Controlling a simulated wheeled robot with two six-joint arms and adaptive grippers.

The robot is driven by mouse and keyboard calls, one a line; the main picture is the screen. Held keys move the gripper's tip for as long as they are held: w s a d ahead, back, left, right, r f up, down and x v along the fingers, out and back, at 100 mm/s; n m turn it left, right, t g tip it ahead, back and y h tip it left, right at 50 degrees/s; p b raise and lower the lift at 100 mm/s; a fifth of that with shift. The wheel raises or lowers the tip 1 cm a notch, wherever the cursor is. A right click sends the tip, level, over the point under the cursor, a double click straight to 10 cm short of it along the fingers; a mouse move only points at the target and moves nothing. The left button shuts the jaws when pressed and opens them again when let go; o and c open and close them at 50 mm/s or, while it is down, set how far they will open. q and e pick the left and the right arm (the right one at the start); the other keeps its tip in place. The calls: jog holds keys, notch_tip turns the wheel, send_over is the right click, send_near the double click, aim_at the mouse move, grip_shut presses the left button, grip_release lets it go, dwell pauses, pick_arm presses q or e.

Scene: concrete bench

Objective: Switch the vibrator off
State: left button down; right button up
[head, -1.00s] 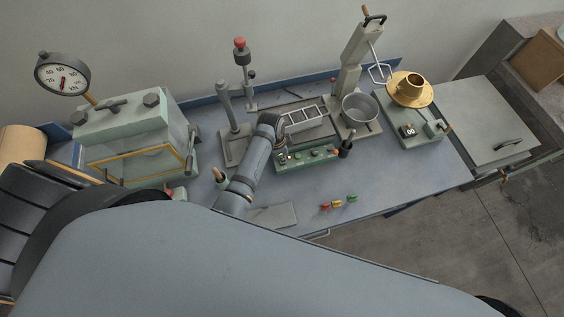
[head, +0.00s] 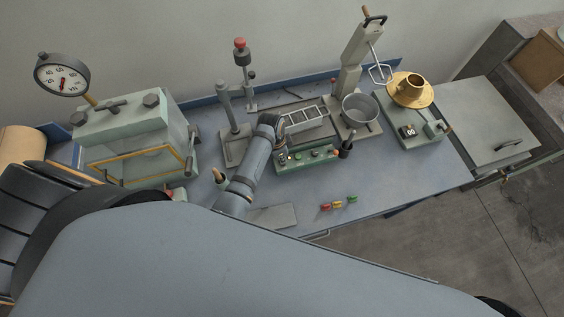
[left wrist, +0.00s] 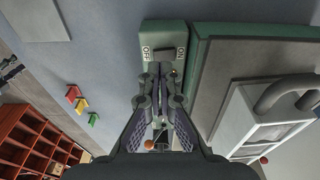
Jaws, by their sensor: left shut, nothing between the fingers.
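The vibrator (head: 318,154) is a green box on the bench with a grey plate on top. In the left wrist view its green control panel (left wrist: 165,38) carries a dark rocker switch (left wrist: 164,54) between the labels OFF and ON. My left gripper (left wrist: 160,70) is shut and empty, with its tips right at the switch; I cannot tell whether they touch it. In the head view my left gripper (head: 282,150) is at the left end of the panel, and my arm hides the switch. My right gripper is not in view.
A metal mould (head: 306,117) lies on the vibrator's plate. A mixer with a bowl (head: 360,108) and a scale with a brass cone (head: 411,92) stand to the right. A stand (head: 234,140) is close left. Small coloured pieces (head: 338,204) lie in front.

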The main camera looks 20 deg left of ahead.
pick_arm(q)
jog(key=shift+f, duration=0.4)
jog(key=shift+f+b, duration=0.65)
jog(key=shift+f, duration=0.15)
dwell(0.6)
jog(key=shift+s, duration=0.1)
notch_tip(320, 180, up, 3)
jog(key=p, duration=0.3)
jog(key=shift+f, duration=0.15)
jog(key=shift+r, duration=2.15)
